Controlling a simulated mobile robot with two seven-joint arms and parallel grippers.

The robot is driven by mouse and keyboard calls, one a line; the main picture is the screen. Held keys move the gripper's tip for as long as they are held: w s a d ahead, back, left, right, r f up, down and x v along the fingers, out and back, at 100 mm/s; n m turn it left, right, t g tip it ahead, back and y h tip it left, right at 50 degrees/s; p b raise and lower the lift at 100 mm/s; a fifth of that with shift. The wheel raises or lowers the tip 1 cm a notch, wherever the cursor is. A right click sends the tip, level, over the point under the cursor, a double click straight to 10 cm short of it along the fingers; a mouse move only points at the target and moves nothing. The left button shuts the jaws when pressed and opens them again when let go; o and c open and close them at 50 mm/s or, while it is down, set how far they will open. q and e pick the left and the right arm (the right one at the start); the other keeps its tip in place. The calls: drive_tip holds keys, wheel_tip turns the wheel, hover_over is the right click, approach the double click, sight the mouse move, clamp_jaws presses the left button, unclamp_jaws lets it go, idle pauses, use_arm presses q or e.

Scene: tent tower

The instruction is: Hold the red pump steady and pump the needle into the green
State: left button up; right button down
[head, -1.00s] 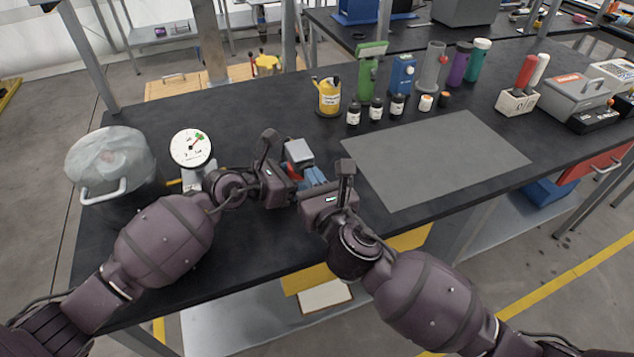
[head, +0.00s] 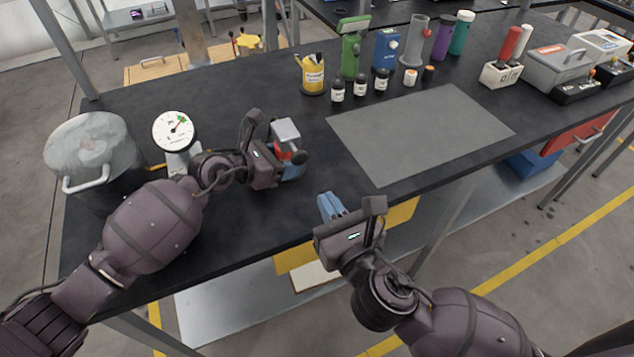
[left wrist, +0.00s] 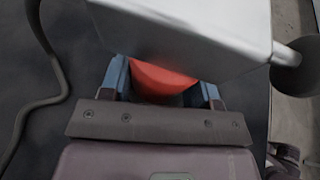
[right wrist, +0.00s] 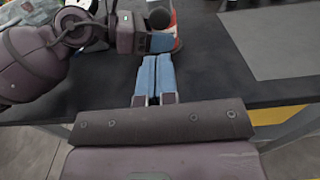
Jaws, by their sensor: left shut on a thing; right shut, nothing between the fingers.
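The pump has a grey block top (head: 286,132) and a red body (head: 283,153). It stands upright on the black bench. A dark round knob (head: 300,158) juts from its right side. My left gripper (head: 283,170) is shut around the red body, and its blue fingers flank the red (left wrist: 160,80) in the left wrist view. My right gripper (head: 330,206) is shut and empty, near the bench's front edge, apart from the pump to its lower right. The white dial gauge (head: 174,132) stands left of the pump. Its needle appears close to the green patch, but is too small to read surely.
A grey mat (head: 420,135) lies to the right. A yellow can (head: 313,75), small bottles (head: 360,86) and a green device (head: 353,50) stand behind. The bench between pump and mat is clear.

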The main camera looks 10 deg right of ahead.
drive_tip(key=shift+v, duration=0.95)
idle(0.7)
use_arm(q)
drive_tip(key=o, duration=0.9)
drive_tip(key=shift+r, duration=0.1)
drive_tip(key=o, duration=0.4)
drive_tip(key=shift+c, duration=0.2)
drive_tip(key=shift+a, duration=0.1)
